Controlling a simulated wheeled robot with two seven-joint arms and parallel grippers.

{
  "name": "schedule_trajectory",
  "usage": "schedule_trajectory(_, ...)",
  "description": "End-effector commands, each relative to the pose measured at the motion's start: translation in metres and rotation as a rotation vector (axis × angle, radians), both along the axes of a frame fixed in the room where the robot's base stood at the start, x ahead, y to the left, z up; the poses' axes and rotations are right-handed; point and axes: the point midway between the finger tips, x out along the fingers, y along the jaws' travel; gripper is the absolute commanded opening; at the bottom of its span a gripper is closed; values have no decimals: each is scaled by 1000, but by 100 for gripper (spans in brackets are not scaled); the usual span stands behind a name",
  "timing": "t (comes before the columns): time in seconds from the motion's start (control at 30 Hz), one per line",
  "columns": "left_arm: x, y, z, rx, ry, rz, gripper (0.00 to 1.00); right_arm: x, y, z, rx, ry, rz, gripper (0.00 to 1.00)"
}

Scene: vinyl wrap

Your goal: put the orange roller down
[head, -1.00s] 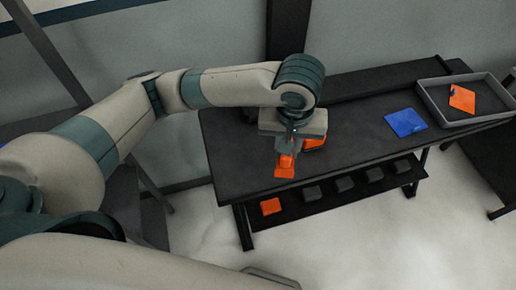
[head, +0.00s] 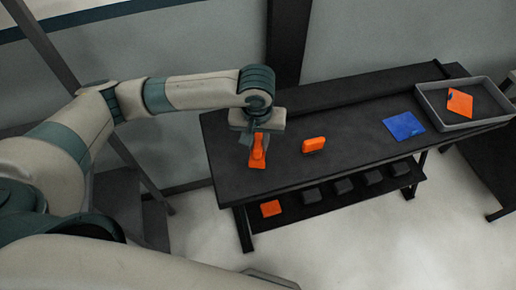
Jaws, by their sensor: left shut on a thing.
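My left gripper (head: 255,136) is shut on the orange roller (head: 258,152), over the left end of the dark table (head: 270,178). The roller hangs below the jaws, and its upper part is partly hidden by them. I cannot tell whether its lower end touches the tabletop. My right gripper is not in view.
A separate orange block (head: 313,145) lies on the table to the right of the roller. A blue sheet (head: 404,125) and a grey tray (head: 468,125) with an orange sheet (head: 460,103) are further right. The shelf below holds an orange block (head: 270,208) and several dark blocks.

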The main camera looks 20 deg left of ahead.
Motion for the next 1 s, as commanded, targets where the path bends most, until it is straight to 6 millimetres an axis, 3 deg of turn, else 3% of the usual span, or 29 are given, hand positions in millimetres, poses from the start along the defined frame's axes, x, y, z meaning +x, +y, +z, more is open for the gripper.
schedule_trajectory(0.4,0,0,-37,1,0,0,2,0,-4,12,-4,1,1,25)
schedule_trajectory(1.0,-1,0,-47,2,2,0,2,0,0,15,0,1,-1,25)
